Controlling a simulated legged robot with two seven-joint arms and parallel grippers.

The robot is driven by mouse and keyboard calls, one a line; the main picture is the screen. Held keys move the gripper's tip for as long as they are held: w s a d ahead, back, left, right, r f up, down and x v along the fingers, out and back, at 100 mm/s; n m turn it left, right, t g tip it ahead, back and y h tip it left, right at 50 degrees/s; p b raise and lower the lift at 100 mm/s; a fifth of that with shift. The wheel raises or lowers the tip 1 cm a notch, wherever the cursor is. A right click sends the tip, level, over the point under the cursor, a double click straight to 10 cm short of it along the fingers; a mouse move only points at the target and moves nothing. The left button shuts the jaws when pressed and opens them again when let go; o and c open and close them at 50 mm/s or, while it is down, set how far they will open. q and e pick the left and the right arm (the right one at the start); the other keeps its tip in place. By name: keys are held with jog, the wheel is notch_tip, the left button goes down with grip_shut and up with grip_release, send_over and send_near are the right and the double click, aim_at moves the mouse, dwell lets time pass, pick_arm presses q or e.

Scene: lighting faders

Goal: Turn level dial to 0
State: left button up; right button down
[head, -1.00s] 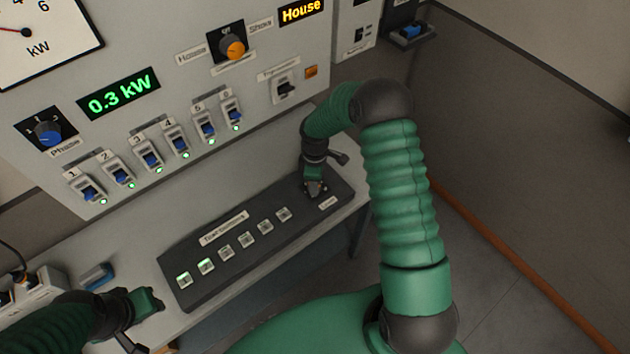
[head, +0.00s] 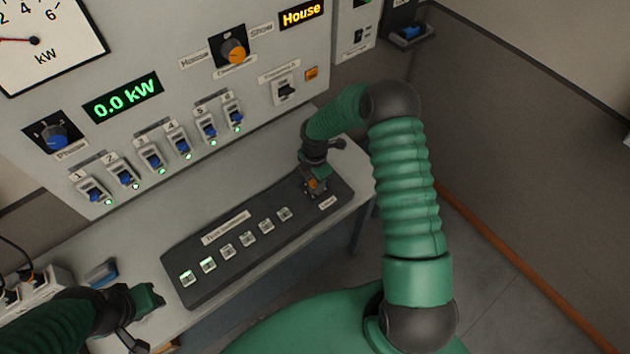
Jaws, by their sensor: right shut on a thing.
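The level dial (head: 314,184) is at the right end of the dark desk console, above a small label too blurred to read surely. Only a bit of orange shows between my fingers; the rest is hidden. My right gripper (head: 315,187) points down from above and is shut on the dial. The green readout (head: 122,97) on the wall panel shows 0.0 kW. My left gripper (head: 152,300) is low at the left, over the desk and apart from the console; its jaw opening is not clear.
The console (head: 215,285) carries a row of several small buttons, the two leftmost lit green. A blue object (head: 101,271) lies near my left gripper.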

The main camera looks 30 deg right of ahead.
aim_at(314, 182)
jog(key=shift+w+n, duration=0.2)
jog(key=shift+n, duration=0.1)
jog(key=c, duration=1.1)
grip_release()
jog(key=shift+o, duration=1.1)
jog(key=shift+s, duration=0.1)
notch_tip(314, 182, up, 17)
jog(key=b, duration=0.1)
jog(key=shift+f+b, duration=0.2)
jog(key=shift+b, duration=0.15)
